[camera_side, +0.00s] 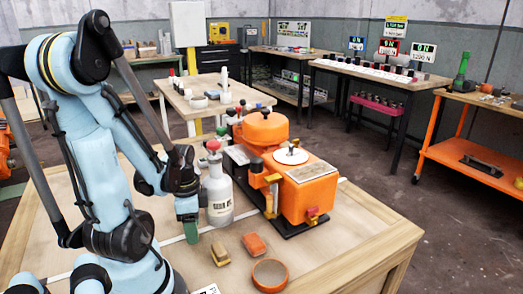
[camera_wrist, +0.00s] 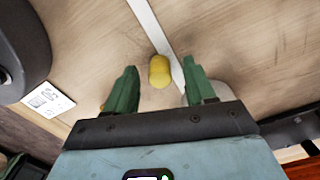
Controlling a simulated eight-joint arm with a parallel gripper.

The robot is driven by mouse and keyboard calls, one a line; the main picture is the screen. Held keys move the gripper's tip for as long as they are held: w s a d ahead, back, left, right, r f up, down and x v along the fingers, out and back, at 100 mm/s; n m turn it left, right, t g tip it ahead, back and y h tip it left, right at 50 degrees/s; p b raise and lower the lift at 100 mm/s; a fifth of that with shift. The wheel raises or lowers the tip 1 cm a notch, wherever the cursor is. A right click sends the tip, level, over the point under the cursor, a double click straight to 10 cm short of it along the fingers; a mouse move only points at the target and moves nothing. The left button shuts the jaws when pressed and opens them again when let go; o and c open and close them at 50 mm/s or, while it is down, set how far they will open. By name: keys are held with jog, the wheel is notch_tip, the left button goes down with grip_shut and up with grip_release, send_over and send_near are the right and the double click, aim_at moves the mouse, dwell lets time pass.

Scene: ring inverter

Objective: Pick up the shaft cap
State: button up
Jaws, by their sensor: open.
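My gripper (camera_wrist: 162,90) is open and empty, with its green fingers pointing at the wooden table. In the side view my gripper (camera_side: 190,232) hangs low beside the white bottle. A small rounded yellow piece (camera_wrist: 159,70) lies ahead of and between the fingertips in the wrist view, beside a white strip; no finger touches it. I cannot tell for sure whether it is the shaft cap, and I cannot make it out in the side view. The orange machine (camera_side: 308,196) stands to the right of my gripper and carries a white disc (camera_side: 291,155) with a dark knob.
A white bottle with a red top (camera_side: 218,190) stands close to my gripper. A tan block (camera_side: 220,253), an orange block (camera_side: 254,244) and a round orange-rimmed dish (camera_side: 269,286) lie in front. A printed card (camera_wrist: 48,99) lies left in the wrist view. The table's right front is clear.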

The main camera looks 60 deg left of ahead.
jog(key=shift+f, duration=0.2)
grip_shut()
dwell(0.3)
jog(key=shift+r, duration=0.1)
